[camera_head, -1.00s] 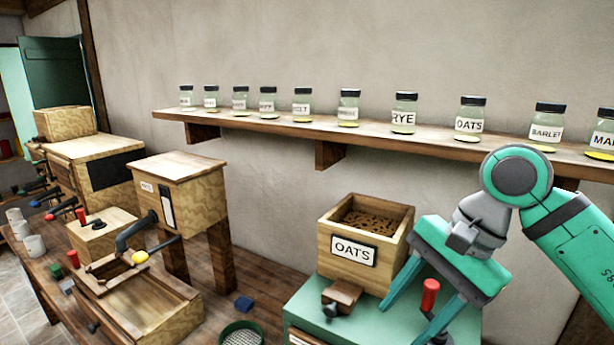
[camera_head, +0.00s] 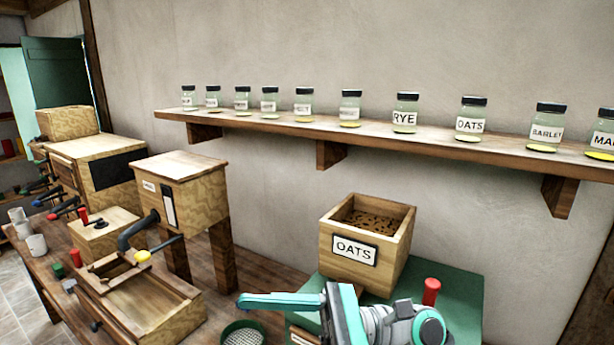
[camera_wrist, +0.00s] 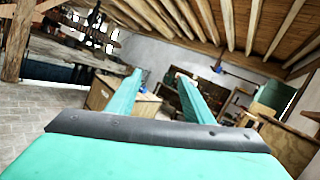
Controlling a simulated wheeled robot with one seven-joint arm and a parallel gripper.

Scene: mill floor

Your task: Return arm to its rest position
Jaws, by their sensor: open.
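My gripper (camera_head: 285,302) is low in the head view, in front of the green-topped stand (camera_head: 450,295) that bears the wooden OATS box (camera_head: 338,267). Its teal fingers point left, and no object shows between them. In the wrist view my gripper (camera_wrist: 160,88) has its two teal fingers spread apart, with the room seen between them. It is apart from the OATS box and hides part of the stand's front. A red-handled part (camera_head: 431,291) stands upright on the stand, just right of the box.
A wall shelf (camera_head: 270,123) with several labelled jars runs above. A wooden machine with a yellow-knobbed crank (camera_head: 143,256) and a round sieve (camera_head: 243,333) are on the bench at left. Wooden posts and open floor (camera_wrist: 50,115) show in the wrist view.

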